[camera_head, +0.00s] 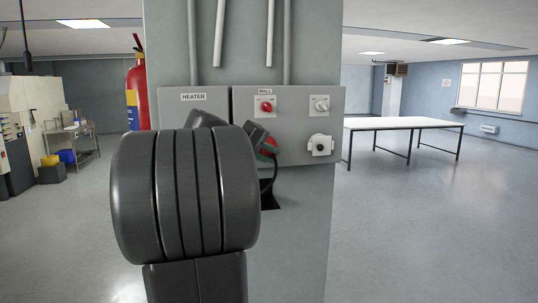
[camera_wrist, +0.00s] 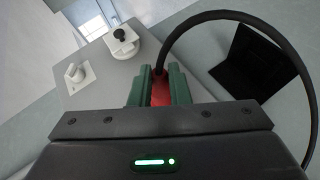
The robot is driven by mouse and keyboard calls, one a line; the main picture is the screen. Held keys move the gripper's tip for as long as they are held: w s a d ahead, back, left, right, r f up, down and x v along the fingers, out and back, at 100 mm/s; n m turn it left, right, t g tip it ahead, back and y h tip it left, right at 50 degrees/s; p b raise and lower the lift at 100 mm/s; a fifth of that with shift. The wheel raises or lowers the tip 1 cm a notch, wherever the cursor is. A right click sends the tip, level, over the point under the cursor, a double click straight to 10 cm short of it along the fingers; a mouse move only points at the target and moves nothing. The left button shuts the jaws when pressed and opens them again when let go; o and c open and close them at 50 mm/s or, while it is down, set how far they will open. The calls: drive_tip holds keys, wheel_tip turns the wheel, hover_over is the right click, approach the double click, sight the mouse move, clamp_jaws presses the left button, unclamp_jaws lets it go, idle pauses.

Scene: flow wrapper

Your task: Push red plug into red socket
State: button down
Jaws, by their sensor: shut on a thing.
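My gripper (camera_wrist: 159,82) has green fingers shut on the red plug (camera_wrist: 160,92) in the wrist view. A black cable (camera_wrist: 238,14) loops from the plug out to the right. In the head view, a red part (camera_head: 270,146) shows beside my gripper, close against the lower part of the grey WALL panel (camera_head: 297,129). I cannot tell there whether it is plug or socket. No separate red socket can be made out; the plug's front end is hidden, and I cannot tell whether it touches a socket.
A red fire extinguisher (camera_head: 138,88) hangs left of the column. A white table (camera_head: 402,122) stands behind right.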

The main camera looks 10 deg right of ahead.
drive_tip(key=c, duration=1.3)
unclamp_jaws()
drive_tip(key=shift+a, duration=0.1)
drive_tip(key=b+v, duration=0.2)
drive_tip(key=v, duration=1.1)
drive_tip(key=shift+s+a, duration=0.2)
drive_tip(key=shift+a, duration=0.05)
drive_tip(key=shift+d, duration=0.15)
drive_tip(key=p+x, duration=0.2)
drive_tip(key=x, duration=1.1)
drive_tip(key=shift+w+d, duration=0.2)
